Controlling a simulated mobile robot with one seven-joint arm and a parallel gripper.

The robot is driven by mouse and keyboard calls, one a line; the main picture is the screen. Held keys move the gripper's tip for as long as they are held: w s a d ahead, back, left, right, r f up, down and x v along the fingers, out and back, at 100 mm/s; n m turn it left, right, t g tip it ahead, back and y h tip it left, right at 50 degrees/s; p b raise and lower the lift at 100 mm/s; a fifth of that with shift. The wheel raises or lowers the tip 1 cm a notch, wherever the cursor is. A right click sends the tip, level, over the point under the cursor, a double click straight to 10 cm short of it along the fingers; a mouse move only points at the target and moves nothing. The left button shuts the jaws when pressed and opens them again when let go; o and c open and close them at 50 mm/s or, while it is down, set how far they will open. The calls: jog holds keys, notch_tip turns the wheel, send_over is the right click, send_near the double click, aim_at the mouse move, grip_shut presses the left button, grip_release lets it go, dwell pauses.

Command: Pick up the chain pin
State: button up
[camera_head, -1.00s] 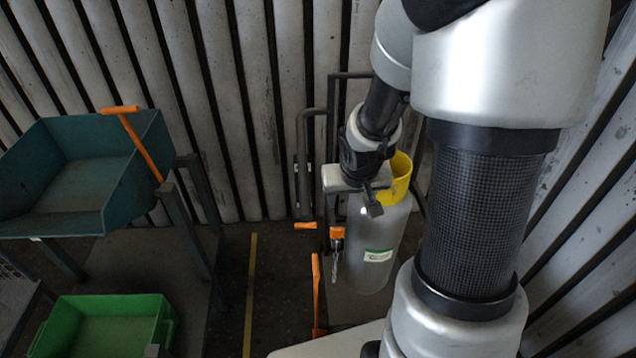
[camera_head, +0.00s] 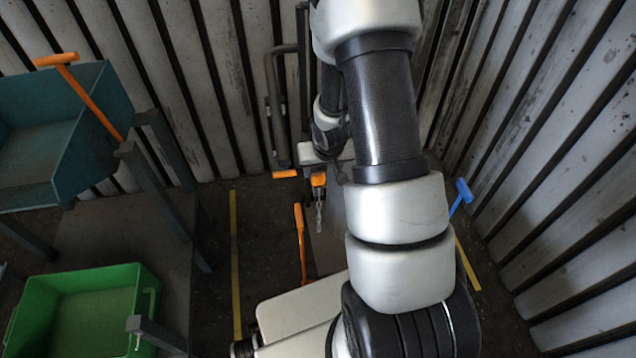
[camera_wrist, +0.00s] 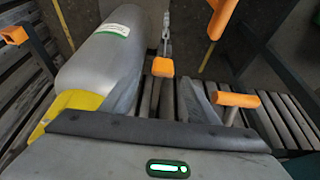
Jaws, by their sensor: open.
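The chain pin, as far as I can tell, is the small orange block (camera_head: 318,180) with a grey chain-like length hanging below it. In the wrist view the orange block (camera_wrist: 163,67) lies in line with the gap between my fingers, beyond their tips, with its grey length running away upward. My gripper (camera_wrist: 163,95) is open and nothing is between its fingers. In the head view my gripper's pale body (camera_head: 318,152) is just above the block in the picture; my arm hides part of the fingers.
A grey cylinder (camera_wrist: 100,62) with a yellow collar is close beside my left finger. An orange T-handle (camera_wrist: 236,99) is close by my right finger. Another orange handle (camera_head: 301,240) stands nearby. A teal bin (camera_head: 45,150) and green bin (camera_head: 75,310) are at left; a blue handle (camera_head: 462,195) at right.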

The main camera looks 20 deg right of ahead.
aim_at(318, 176)
jog(key=shift+a+b+x, duration=0.15)
jog(key=shift+b+x, duration=0.25)
jog(key=shift+x, duration=1.1)
jog(key=shift+a+b+x, duration=0.15)
jog(key=shift+b+x, duration=0.25)
jog(key=shift+x, duration=1.1)
jog(key=shift+s+f, duration=0.1)
jog(key=c, duration=1.2)
